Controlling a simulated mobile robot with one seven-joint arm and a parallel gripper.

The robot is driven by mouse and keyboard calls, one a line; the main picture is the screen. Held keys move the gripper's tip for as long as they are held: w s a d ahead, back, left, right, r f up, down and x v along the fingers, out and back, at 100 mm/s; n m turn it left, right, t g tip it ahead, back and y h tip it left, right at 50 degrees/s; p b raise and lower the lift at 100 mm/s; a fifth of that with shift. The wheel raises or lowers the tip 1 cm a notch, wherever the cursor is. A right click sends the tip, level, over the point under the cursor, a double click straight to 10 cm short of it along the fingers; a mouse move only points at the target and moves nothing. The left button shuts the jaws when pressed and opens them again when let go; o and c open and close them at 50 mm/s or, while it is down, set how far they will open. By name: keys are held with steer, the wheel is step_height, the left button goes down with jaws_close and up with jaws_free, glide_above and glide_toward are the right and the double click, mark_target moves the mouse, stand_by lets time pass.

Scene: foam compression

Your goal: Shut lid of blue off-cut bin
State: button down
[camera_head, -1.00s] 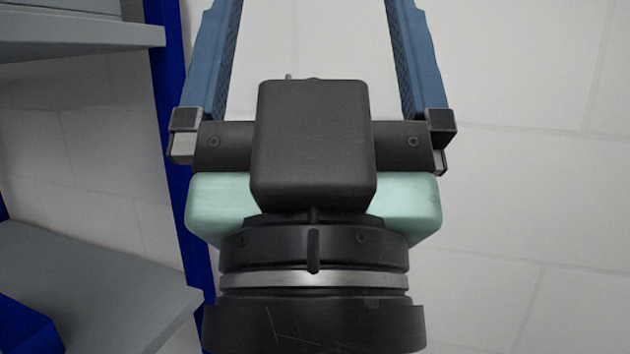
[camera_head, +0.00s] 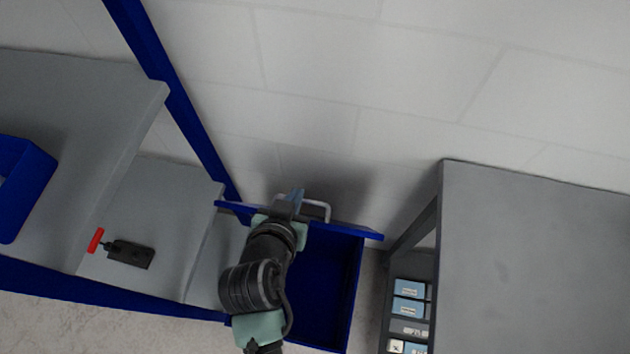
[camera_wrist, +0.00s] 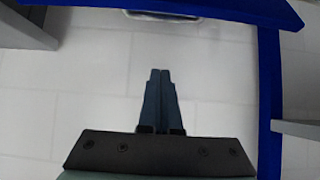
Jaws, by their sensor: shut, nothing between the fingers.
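The blue bin (camera_head: 322,290) stands low in the head view, its inside visible from above. Its blue lid (camera_head: 350,232) is raised, seen nearly edge-on as a narrow strip on the wall side. A pale handle (camera_head: 319,205) sticks out from the lid toward the wall. My gripper (camera_head: 297,193) is shut and empty, reaching across the lid's upper edge beside the handle; contact cannot be told. In the wrist view my shut fingers (camera_wrist: 160,78) point toward the lid (camera_wrist: 210,10) and the handle (camera_wrist: 165,15) at the top. My arm hides the bin's left part.
Left are grey shelves (camera_head: 60,110) on a blue frame (camera_head: 165,85), with a blue crate (camera_head: 18,185) and a black tool with a red handle (camera_head: 130,253). Right is a grey cabinet (camera_head: 540,260) with boxes (camera_head: 408,289). A pale block wall (camera_head: 330,70) stands behind.

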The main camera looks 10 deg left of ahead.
steer(key=shift+d+f, duration=0.1)
steer(key=shift+f, duration=0.25)
steer(key=w+f, duration=0.1)
steer(key=f, duration=0.1)
steer(key=w+f+p, duration=0.1)
steer(key=f, duration=0.2)
steer(key=w+f+p, duration=0.1)
steer(key=w+f, duration=0.1)
steer(key=shift+w+f, duration=0.1)
steer(key=shift+f, duration=0.35)
steer(key=shift+f, duration=0.1)
